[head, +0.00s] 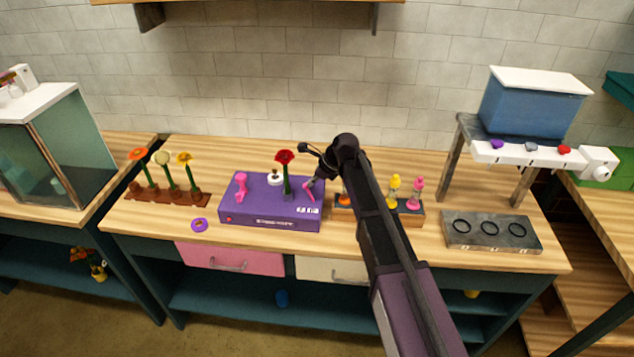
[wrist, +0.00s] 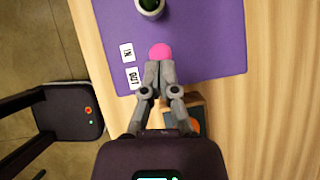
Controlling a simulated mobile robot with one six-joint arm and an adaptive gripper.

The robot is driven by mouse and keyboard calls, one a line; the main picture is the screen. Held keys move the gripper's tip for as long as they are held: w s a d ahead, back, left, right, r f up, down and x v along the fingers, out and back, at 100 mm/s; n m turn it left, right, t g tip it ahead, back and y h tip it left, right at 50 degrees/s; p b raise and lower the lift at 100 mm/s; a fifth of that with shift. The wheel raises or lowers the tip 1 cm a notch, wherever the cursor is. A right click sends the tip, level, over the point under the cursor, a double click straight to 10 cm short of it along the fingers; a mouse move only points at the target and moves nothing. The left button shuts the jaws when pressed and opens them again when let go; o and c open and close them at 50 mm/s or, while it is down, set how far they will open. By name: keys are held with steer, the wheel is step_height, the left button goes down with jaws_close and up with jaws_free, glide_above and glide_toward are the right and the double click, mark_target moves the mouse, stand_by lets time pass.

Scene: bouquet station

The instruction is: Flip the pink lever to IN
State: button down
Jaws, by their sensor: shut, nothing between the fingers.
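The purple box (head: 262,216) stands on the wooden counter. Its pink lever (head: 308,190) is at the right end, behind the white labels. In the wrist view the lever's round pink knob (wrist: 160,50) lies roughly level with the IN label (wrist: 127,53), with the OUT label (wrist: 133,77) nearer my gripper. My gripper (head: 313,183) is over the right end of the box, beside the lever. Its fingers are shut and empty in the wrist view (wrist: 155,68), just behind the knob. I cannot tell whether they touch it. The fingers hide the lever's lower part.
A red flower (head: 285,157) stands upright in the box, left of the lever. Another pink part (head: 240,187) is at the box's left. A wooden holder (head: 410,218) with yellow and pink pieces stands right. A flower rack (head: 167,199) and purple ring (head: 199,225) are left.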

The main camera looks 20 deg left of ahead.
steer(key=shift+a, duration=0.45)
steer(key=shift+d+f, duration=0.15)
steer(key=shift+d+f+b, duration=0.2)
steer(key=shift+d+b, duration=0.15)
steer(key=shift+d, duration=0.25)
steer(key=shift+d+r, duration=0.1)
steer(key=s+d+r+p, duration=0.1)
steer(key=d+r+p, duration=0.3)
steer(key=r+p, duration=0.8)
steer(key=shift+r, duration=0.15)
stand_by(0.8)
stand_by(0.5)
